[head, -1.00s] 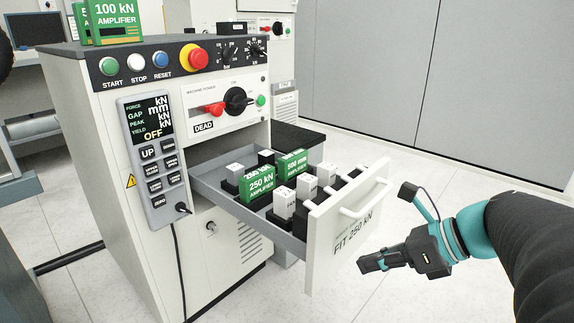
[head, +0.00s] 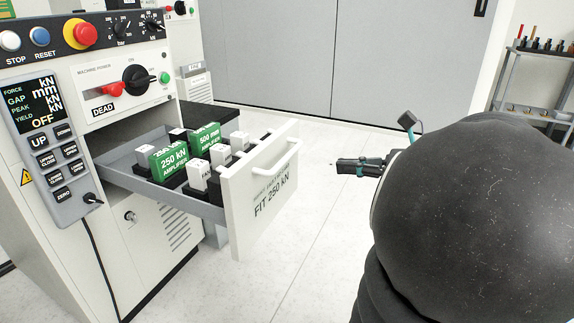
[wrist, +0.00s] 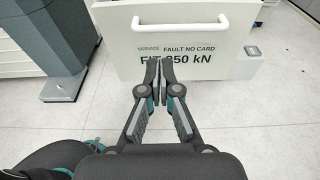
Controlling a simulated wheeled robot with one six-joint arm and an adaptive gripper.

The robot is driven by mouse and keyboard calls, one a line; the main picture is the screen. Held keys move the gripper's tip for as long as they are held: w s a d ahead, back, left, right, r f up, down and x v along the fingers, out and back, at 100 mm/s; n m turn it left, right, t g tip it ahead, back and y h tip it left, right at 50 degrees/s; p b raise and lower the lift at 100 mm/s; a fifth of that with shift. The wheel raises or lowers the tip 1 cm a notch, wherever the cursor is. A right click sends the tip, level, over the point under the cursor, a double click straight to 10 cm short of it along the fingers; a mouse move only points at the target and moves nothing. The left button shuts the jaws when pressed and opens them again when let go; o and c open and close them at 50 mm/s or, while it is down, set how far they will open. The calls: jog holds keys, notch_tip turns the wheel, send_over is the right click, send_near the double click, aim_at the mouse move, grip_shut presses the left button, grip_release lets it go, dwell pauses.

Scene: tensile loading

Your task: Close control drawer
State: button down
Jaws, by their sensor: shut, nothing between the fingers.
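The control drawer (head: 262,185) is pulled out of the white control cabinet (head: 150,235). Its white front carries a bar handle (head: 278,164) and the text "FIT 250 kN". Inside are green amplifier cards (head: 170,162) and several white and black blocks. My gripper (head: 340,166) is to the right of the drawer front, apart from it, with its fingers pointing toward it. In the wrist view my gripper (wrist: 158,65) is shut and empty, its fingertips in front of the drawer front (wrist: 180,40) and overlapping the lettering. The gap between them is hard to judge.
A control panel with a red emergency button (head: 80,34) and a handheld pendant (head: 58,140) is on the cabinet. A shelf rack (head: 535,85) stands at the far right. Open pale floor (head: 320,270) lies in front of the drawer.

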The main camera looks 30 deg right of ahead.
aim_at(283, 164)
jog(key=shift+b+x, duration=0.95)
jog(key=shift+x, duration=5.1)
